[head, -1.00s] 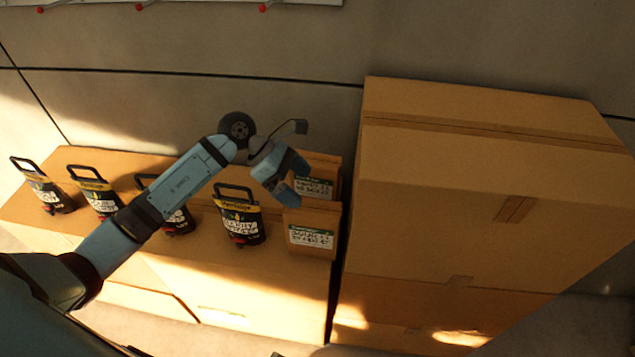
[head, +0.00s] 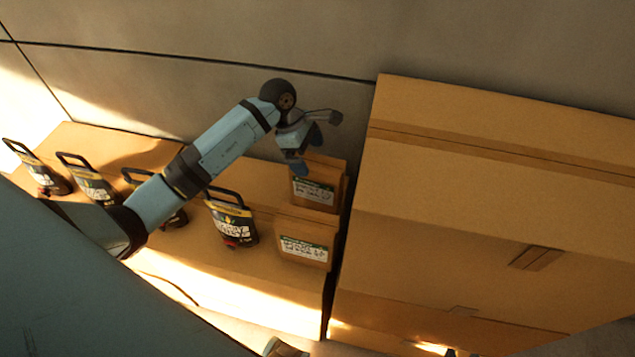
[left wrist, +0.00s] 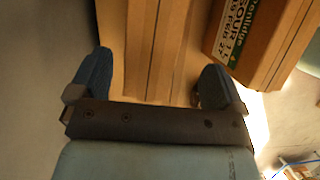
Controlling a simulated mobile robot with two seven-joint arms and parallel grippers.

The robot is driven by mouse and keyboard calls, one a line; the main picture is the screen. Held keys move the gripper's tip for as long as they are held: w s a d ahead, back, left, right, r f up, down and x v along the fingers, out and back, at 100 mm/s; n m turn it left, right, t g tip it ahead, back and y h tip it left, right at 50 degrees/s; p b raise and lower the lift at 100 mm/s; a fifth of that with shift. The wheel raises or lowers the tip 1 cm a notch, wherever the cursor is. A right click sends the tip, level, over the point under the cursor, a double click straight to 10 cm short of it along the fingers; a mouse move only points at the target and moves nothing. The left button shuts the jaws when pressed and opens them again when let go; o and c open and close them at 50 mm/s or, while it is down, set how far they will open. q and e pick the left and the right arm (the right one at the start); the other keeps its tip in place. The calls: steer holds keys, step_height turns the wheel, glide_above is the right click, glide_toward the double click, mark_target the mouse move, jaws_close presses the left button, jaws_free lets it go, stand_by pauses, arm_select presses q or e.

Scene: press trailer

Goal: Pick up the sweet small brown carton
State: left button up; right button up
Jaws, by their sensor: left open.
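Two small brown cartons with green-and-white labels stand at the right end of a low brown box. The rear small carton (head: 322,188) is just below my left gripper (head: 306,152). In the left wrist view this carton (left wrist: 158,45) lies between the two open blue fingers, with nothing gripped. Its label is too small to read in the head view and does not show in the wrist view. The front small carton (head: 305,241) stands nearer. It also shows at the right of the left wrist view (left wrist: 262,40), its label reading "SOUR". My right gripper is not in view.
Several black pouches with handles, such as the nearest one (head: 232,222), stand in a row left of the cartons, partly behind my left arm. A large cardboard box (head: 480,215) rises close on the right. A grey wall (head: 180,75) is behind.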

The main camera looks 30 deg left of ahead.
mark_target(317, 162)
arm_select(q)
steer(key=shift+w+d+f, duration=0.15)
steer(key=shift+d+f, duration=0.1)
steer(key=shift+f, duration=0.3)
steer(key=shift+d+f, duration=0.2)
steer(key=shift+f, duration=0.1)
steer(key=f, duration=0.1)
steer(key=d+f, duration=0.1)
steer(key=w+f+p, duration=0.1)
steer(key=shift+d, duration=0.25)
steer(key=shift+d+f, duration=0.1)
steer(key=shift+f, duration=0.35)
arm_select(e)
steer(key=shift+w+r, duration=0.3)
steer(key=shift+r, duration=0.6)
arm_select(q)
steer(key=shift+f, duration=0.2)
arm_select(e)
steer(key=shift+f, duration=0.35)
arm_select(q)
steer(key=c, duration=1.7)
steer(key=shift+r, duration=0.1)
jaws_close()
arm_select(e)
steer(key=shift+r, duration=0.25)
arm_select(q)
steer(key=shift+w+r, duration=0.1)
steer(key=shift+r, duration=0.1)
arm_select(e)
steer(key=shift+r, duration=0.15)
